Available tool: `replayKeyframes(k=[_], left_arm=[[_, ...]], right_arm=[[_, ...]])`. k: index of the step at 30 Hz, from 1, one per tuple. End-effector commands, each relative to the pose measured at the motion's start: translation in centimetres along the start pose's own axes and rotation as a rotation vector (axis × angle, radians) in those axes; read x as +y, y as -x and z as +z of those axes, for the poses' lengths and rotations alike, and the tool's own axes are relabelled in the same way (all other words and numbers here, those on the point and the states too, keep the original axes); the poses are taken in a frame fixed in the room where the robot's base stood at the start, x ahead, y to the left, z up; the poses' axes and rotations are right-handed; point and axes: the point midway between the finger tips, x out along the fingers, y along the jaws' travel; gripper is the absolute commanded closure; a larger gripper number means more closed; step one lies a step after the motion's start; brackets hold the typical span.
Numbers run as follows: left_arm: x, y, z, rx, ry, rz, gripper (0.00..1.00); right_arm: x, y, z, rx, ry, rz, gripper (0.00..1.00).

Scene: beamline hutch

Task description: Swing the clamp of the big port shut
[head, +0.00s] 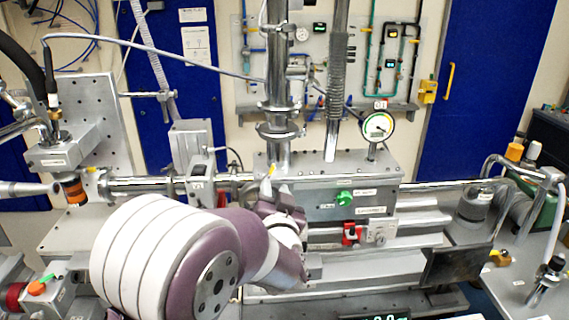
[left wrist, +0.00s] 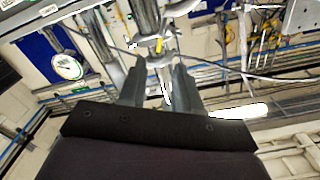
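The big port is a thick vertical steel pipe (head: 280,60) rising from the grey chamber (head: 325,165). A metal ring clamp (head: 280,129) sits around its flange. A small yellow-tipped part (head: 270,170) shows below the ring, just above my left gripper (head: 277,192). In the left wrist view the yellow tip (left wrist: 158,46) lies beyond my left fingers (left wrist: 160,88), near the pipe. The two fingers are apart, with a bright metal part seen between them; I cannot tell whether they touch it. My left arm hides the chamber's front left. My right gripper is not in view.
A round gauge (head: 378,127) stands on the chamber right of the pipe. A ribbed metal bellows (head: 337,80) rises beside the port. A green knob (head: 344,198) and a red block (head: 351,234) are on the chamber's front. A horizontal beam pipe (head: 145,184) runs left.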

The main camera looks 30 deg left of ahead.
Motion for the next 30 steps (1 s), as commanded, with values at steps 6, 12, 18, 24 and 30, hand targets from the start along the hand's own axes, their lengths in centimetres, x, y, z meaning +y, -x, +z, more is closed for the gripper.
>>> replayKeyframes(k=[6,12,18,24,30], left_arm=[[-0.2,-4.9,-0.4,-0.004,0.0,0.002,0.67],[-0.1,-8.8,-0.2,-0.004,0.001,0.004,0.67],[0.0,-11.1,-0.1,-0.002,0.002,0.005,0.67],[0.2,-11.7,0.1,-0.001,0.002,0.006,0.67],[0.2,-11.7,0.1,-0.002,0.002,0.006,0.74]], right_arm=[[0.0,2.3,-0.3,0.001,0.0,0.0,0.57],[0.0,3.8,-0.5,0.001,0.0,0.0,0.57],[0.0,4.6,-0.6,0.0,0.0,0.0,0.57],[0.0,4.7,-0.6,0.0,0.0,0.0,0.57],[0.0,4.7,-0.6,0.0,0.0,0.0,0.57]])
